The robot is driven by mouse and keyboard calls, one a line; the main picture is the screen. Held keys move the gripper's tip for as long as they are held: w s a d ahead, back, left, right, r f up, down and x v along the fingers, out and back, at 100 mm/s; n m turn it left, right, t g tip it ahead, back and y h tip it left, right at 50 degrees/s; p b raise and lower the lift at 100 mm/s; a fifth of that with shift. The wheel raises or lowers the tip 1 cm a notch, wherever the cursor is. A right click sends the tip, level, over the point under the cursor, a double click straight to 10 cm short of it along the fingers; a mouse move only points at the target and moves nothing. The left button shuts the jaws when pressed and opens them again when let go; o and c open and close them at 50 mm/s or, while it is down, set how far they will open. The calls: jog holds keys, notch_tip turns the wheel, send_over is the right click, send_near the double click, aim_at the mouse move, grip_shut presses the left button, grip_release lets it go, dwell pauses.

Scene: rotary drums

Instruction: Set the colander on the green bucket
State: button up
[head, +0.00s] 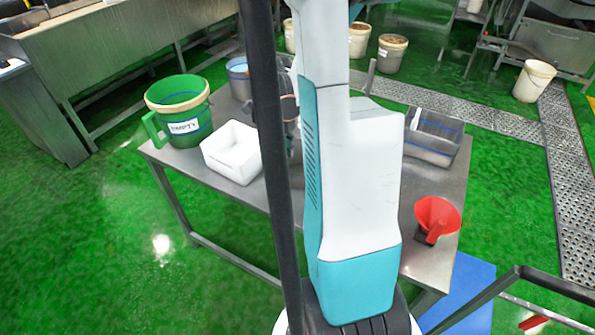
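The green bucket (184,116) stands upright at the left end of the metal table. It has a cream rim, a side handle and a white label reading "EMPTY". I cannot make out a colander for certain; my arm and a dark post hide the middle of the table. A dark part that looks like my gripper (289,108) shows partly behind the post, right of the bucket and apart from it. Its fingers are hidden, so its opening and anything in it cannot be seen.
On the table (205,181) are a white box (231,153), a bluish container (239,86), a grey bin (430,146) and a red funnel-like scoop (437,214). Several pale buckets stand on the green floor behind. A metal trough (125,48) is at the back left.

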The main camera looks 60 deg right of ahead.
jog(key=f, duration=0.1)
jog(key=f+b, duration=0.1)
jog(key=f, duration=0.1)
jog(key=f+b, duration=0.1)
jog(key=f, duration=0.1)
jog(key=shift+s+a+f, duration=0.1)
jog(key=shift+s+f, duration=0.05)
jog(key=shift+s, duration=0.15)
grip_shut()
